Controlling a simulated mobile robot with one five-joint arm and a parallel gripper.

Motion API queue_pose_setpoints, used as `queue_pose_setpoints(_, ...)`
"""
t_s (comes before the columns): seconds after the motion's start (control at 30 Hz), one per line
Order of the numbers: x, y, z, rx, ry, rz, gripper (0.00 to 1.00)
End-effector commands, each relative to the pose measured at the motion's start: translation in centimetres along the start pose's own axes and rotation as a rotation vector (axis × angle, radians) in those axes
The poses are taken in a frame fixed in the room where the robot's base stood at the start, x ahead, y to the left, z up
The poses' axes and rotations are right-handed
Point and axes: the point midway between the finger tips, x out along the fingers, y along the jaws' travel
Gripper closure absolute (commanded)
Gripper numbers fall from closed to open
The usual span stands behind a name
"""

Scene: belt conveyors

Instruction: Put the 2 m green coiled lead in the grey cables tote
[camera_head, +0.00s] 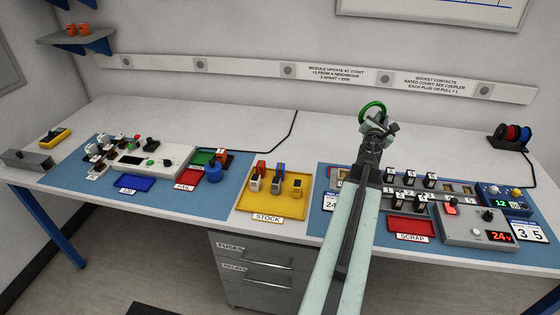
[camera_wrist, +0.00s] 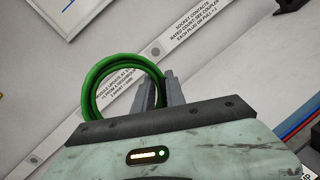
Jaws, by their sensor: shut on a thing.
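The green coiled lead (camera_head: 372,106) is a round loop held up above the back of the bench. It also shows in the wrist view (camera_wrist: 96,80), where the coil stands at the left of the fingers and passes between them. My gripper (camera_head: 374,122) is shut on the lead; its two grey fingers show in the wrist view (camera_wrist: 160,92). I do not see a grey cables tote in either view.
The white bench (camera_head: 290,150) carries a yellow STOCK tray (camera_head: 270,208), red SCRAP tray (camera_head: 411,230), control boxes and several small modules. A reel stand (camera_head: 510,134) is at the back right. The bench's back middle is clear. Grey drawers (camera_head: 262,268) stand below.

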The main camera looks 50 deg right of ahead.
Motion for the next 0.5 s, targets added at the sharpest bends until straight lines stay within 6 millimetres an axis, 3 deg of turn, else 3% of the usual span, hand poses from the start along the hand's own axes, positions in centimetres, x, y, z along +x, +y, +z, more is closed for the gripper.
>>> queue_pose_setpoints(0.03,0.3,3.0,-2.7,0.000,0.036,0.079,1.00)
queue_pose_setpoints(0.1,0.0,7.4,-5.6,0.000,0.089,0.194,1.00)
queue_pose_setpoints(0.3,-2.6,18.4,-12.7,0.000,0.225,0.488,1.00)
queue_pose_setpoints(0.4,-4.3,22.1,-15.0,0.000,0.272,0.591,1.00)
queue_pose_setpoints(0.5,-5.4,24.2,-16.3,0.001,0.301,0.653,1.00)
